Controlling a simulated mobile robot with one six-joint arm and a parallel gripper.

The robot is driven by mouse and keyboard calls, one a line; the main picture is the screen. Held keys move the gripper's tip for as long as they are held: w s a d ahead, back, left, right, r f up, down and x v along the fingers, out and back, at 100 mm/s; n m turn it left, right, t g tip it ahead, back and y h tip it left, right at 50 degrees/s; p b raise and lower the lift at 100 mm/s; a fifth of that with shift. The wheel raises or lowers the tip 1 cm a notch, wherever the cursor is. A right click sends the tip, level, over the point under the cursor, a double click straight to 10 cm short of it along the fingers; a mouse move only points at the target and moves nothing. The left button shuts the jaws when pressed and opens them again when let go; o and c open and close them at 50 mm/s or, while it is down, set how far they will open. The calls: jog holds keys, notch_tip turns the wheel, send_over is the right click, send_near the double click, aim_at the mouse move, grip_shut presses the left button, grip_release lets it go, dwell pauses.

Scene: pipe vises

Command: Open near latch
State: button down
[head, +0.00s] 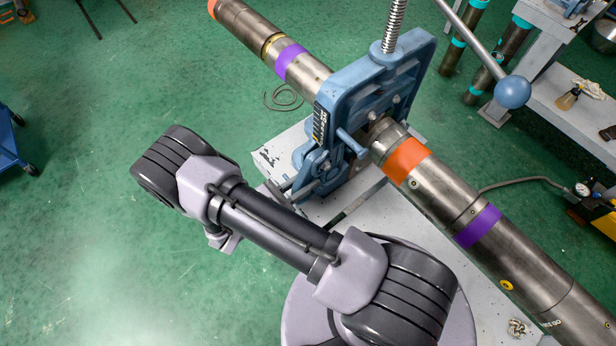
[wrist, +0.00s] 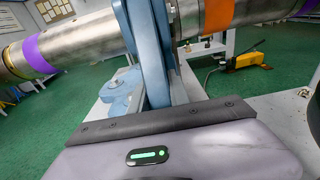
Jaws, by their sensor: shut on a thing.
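The blue pipe vise (head: 375,90) stands on a pale bench, its upright frame around the long steel pipe (head: 440,190). The latch (head: 318,172) is at the low left side of the frame, partly hidden by the frame. My gripper (wrist: 155,122) shows in the wrist view as a dark bar and pale housing; its fingertips are hidden. It is right against the foot of the blue frame (wrist: 150,55) and is shut on the latch. In the head view my arm hides most of the gripper.
The pipe carries purple and orange bands and runs across above the bench. A lever with a blue ball (head: 512,92) juts out at the upper right. A yellow pump (head: 600,215) with a gauge and hose is at the right. The green floor at left is clear beside a blue cart (head: 14,140).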

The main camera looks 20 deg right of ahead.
aim_at(297, 184)
jog(key=a+r+y+p, duration=0.1)
jog(key=p, duration=0.1)
jog(key=a+r+g+y+p, duration=0.1)
jog(key=y+p, duration=0.1)
jog(key=p, duration=0.1)
jog(key=shift+s+a+r, duration=0.1)
jog(key=shift+s+r, duration=0.15)
jog(key=shift+s, duration=0.1)
jog(key=shift+s+a+r+g+y+p, duration=0.1)
jog(key=shift+a+r+g+y+p, duration=0.2)
jog(key=shift+y+p, duration=0.6)
jog(key=shift+s+a+r+g+y+p, duration=0.15)
jog(key=shift+a+r+y+p, duration=0.25)
jog(key=shift+y+p, duration=0.5)
jog(key=c, duration=1.2)
grip_release()
jog(key=p+v, duration=0.3)
jog(key=v, duration=1.4)
jog(key=shift+a+r+p, duration=0.15)
jog(key=shift+p, duration=0.25)
